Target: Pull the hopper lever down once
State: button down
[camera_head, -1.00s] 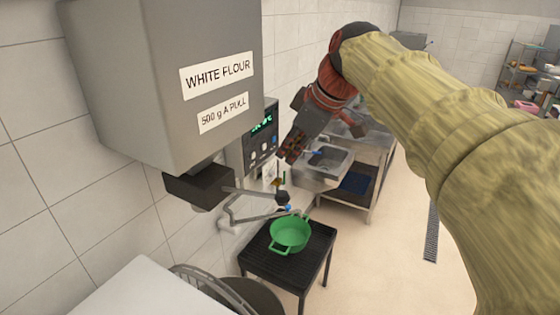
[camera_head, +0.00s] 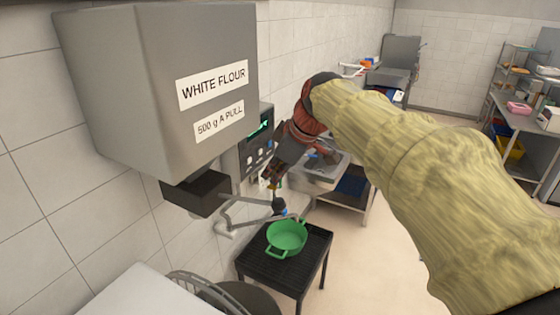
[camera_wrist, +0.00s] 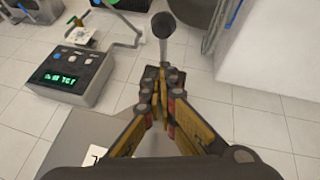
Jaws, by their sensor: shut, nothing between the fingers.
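The flour hopper (camera_head: 130,80) is a grey box on the wall at left, labelled "WHITE FLOUR" and "500 g A PULL". Its lever, a thin grey rod with a dark round knob (camera_head: 279,203), reaches right from the black outlet (camera_head: 195,192) below the box. My gripper (camera_head: 272,180) is just above the knob in the head view, fingers pointing down, shut and empty. In the wrist view the knob (camera_wrist: 163,24) lies just beyond the fingertips (camera_wrist: 164,78), and the fingers hide the rod's near part. I cannot tell whether they touch the rod.
A sink (camera_head: 322,170) stands behind.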

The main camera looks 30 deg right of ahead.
aim_at(276, 201)
jog(key=shift+w+d+f+p, duration=0.1)
jog(key=shift+d+f+p, duration=0.1)
jog(key=shift+f, duration=0.7)
jog(key=shift+w+d+f+p, duration=0.15)
jog(key=shift+d+f, duration=0.05)
jog(key=shift+f, duration=0.7)
jog(key=shift+w+d+f+p, duration=0.1)
jog(key=shift+d+f+p, duration=0.1)
jog(key=shift+f, duration=0.7)
jog(key=shift+f, duration=0.15)
